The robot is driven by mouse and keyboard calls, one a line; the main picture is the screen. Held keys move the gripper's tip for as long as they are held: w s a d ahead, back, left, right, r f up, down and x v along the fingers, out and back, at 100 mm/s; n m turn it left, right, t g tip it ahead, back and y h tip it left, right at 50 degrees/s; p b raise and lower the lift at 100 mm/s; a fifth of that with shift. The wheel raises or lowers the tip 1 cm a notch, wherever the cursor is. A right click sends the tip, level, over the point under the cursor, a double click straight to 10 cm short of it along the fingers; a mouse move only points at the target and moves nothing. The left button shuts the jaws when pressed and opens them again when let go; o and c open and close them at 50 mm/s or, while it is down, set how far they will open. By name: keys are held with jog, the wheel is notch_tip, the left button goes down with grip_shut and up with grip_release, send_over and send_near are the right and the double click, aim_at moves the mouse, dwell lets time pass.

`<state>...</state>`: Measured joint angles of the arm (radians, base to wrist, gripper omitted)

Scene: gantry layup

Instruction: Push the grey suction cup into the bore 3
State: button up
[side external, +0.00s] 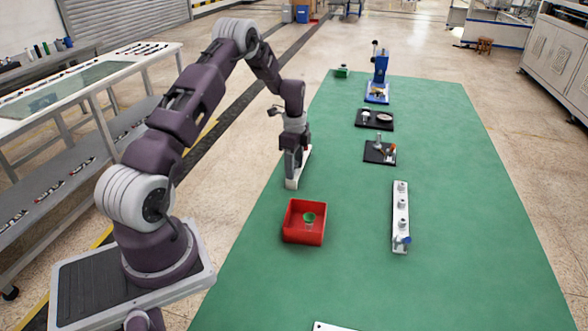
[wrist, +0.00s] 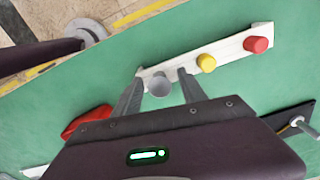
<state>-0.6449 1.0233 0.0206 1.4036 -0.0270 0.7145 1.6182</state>
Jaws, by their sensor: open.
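The grey suction cup (wrist: 160,84) sits on a white rack (wrist: 228,50) in the wrist view, at the end of a row with a yellow cup (wrist: 206,63) and a red cup (wrist: 256,44). My gripper (wrist: 161,72) is open, with one finger on either side of the grey cup; I cannot tell whether they touch it. In the side view my gripper (side external: 293,150) is low over the same rack (side external: 292,184), and the cups are hidden there. A white bar (side external: 400,222) with several raised round fittings lies to the right, a blue piece (side external: 403,240) at its near end. No bore numbers are legible.
A red bin (side external: 290,234) with a green cup (side external: 309,219) stands nearer than the rack. Two black trays (side external: 372,158) (side external: 362,125) with small parts and a blue press (side external: 380,68) stand farther back. Green mat (side external: 350,205) between rack and bar is clear.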

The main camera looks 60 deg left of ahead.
aim_at(296, 163)
grip_shut()
jog(key=shift+r, duration=0.4)
jog(key=r, duration=0.8)
jog(key=shift+w+d+r, duration=0.15)
jog(key=shift+w+r, duration=0.1)
jog(key=shift+r, duration=0.1)
jog(key=w+d+m, duration=0.2)
jog(key=w+d, duration=0.2)
jog(key=d, duration=0.6)
jog(key=w+d+m, duration=0.2)
jog(key=w+d, duration=0.3)
jog(key=d, duration=0.6)
jog(key=w+d+m, duration=0.2)
jog(key=w+d, duration=0.2)
jog(key=d, duration=0.6)
jog(key=shift+w+d+r, duration=0.2)
jog(key=shift+w+d, duration=0.1)
